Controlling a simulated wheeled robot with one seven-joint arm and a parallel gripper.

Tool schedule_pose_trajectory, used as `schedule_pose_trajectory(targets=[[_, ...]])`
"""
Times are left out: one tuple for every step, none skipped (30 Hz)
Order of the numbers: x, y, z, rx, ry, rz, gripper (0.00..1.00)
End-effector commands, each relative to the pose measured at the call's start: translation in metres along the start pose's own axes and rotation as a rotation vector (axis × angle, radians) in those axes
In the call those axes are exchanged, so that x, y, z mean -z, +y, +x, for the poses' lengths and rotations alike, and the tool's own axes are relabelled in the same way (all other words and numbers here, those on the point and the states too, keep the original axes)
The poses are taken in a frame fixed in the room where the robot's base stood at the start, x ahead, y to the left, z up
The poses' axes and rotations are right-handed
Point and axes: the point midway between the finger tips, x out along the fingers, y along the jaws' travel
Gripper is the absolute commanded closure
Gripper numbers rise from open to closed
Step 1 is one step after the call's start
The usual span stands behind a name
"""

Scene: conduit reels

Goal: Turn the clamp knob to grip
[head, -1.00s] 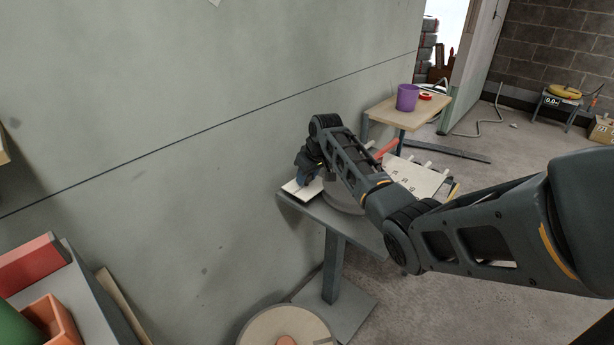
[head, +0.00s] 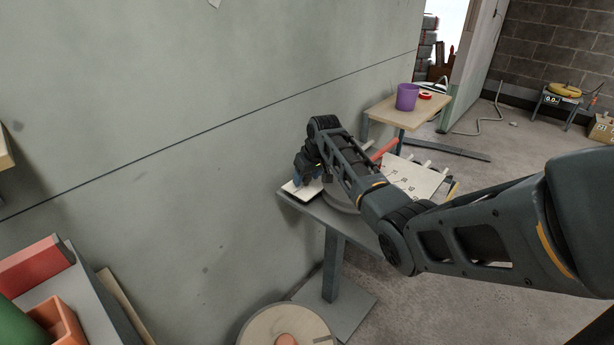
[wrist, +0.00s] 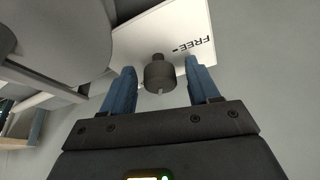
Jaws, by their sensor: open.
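The clamp knob (wrist: 159,74) is a dark round knob on a white plate (wrist: 185,25) printed "FREE" with a short mark, in the wrist view. My gripper (wrist: 158,86) is open, with one blue finger on each side of the knob and visible gaps between fingers and knob. In the head view my gripper (head: 309,175) is over the white plate at the left end of a grey stand (head: 310,207). The knob is hidden there by my gripper. A round grey part sits beside the plate, partly behind my arm.
A numbered white board (head: 415,178) with pegs is right of my arm. A wooden-topped table (head: 405,112) with a purple cup (head: 407,97) stands behind. A wooden reel (head: 287,330) is below the stand. The grey wall (head: 180,130) is close on the left.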

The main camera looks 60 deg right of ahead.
Motion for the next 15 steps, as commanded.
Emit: schedule_pose_trajectory(targets=[[0.0, 0.0, 0.0, 0.0, 0.0, 0.0, 0.4], [0.0, 0.0, -0.001, 0.0, 0.001, 0.0, 0.4], [0.0, 0.0, -0.002, 0.0, 0.001, 0.0, 0.4], [0.0, 0.0, -0.004, 0.0, 0.001, 0.0, 0.4], [0.0, 0.0, -0.006, 0.0, 0.001, 0.0, 0.4], [0.001, 0.0, -0.01, 0.001, 0.002, 0.0, 0.4], [0.001, 0.0, -0.014, 0.001, 0.002, 0.0, 0.4], [0.001, 0.0, -0.018, 0.001, 0.002, 0.0, 0.4], [0.0, 0.0, -0.024, 0.001, 0.003, 0.0, 0.4], [0.0, 0.0, -0.029, 0.001, 0.003, 0.0, 0.4], [0.001, 0.0, -0.034, 0.001, 0.003, 0.0, 0.4], [0.001, -0.001, -0.041, 0.001, 0.003, -0.001, 0.4], [0.001, 0.0, -0.046, 0.001, 0.004, -0.001, 0.4], [0.001, 0.0, -0.05, 0.001, 0.003, 0.0, 0.4], [0.0, 0.0, -0.056, 0.0, 0.003, 0.0, 0.4]])
